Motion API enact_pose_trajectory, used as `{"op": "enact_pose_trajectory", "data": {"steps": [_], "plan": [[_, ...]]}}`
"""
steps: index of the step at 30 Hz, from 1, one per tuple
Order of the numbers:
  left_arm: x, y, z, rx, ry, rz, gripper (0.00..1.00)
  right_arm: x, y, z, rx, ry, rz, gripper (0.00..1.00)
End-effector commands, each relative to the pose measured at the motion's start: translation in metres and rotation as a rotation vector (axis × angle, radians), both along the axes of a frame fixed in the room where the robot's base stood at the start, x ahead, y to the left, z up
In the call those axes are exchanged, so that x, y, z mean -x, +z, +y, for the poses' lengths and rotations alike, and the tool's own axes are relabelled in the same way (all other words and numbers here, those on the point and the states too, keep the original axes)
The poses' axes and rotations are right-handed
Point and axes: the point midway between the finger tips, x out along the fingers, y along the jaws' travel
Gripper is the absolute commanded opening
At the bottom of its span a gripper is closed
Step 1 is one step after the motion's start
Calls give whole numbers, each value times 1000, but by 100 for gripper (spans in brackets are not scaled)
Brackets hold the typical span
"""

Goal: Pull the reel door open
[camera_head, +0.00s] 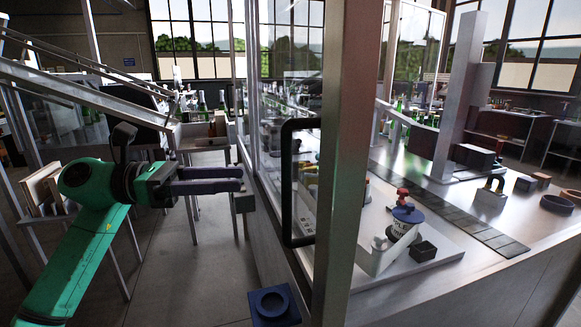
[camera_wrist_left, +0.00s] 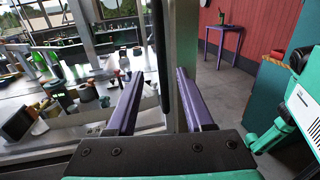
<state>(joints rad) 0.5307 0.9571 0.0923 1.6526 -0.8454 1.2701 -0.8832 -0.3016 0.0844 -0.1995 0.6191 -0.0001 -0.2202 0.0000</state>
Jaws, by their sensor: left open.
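The reel door shows in the head view as a clear panel with a thick metal post (camera_head: 345,150). A black upright bar handle (camera_head: 286,185) is fixed to it. My left gripper (camera_head: 241,180) is open and empty, with its purple fingers pointing at the handle from the left. A gap shows between the fingertips and the handle in the head view. In the left wrist view, the dark handle (camera_wrist_left: 160,60) appears between the two fingers (camera_wrist_left: 157,88), beside the metal post (camera_wrist_left: 184,40). I see no sign of contact. My right gripper is not in view.
Behind the clear panels, a work surface (camera_head: 430,270) holds a blue-capped machine part (camera_head: 407,214) and a small black box (camera_head: 423,251). A dark blue block with a round recess (camera_head: 273,305) is low in front of the door.

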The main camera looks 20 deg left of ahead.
Motion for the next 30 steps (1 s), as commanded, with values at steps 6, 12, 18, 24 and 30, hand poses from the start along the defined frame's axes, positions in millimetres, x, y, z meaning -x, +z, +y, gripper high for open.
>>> {"op": "enact_pose_trajectory", "data": {"steps": [6,12,18,24,30], "plan": [[-21,9,-56,5,-5,0,52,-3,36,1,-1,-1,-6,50],[-33,5,-87,6,-2,2,52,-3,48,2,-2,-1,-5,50],[-35,1,-92,5,0,1,52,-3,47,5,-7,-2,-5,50],[-35,1,-91,5,0,2,14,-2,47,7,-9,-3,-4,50],[-35,1,-91,5,0,2,0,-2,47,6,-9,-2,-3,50]]}}
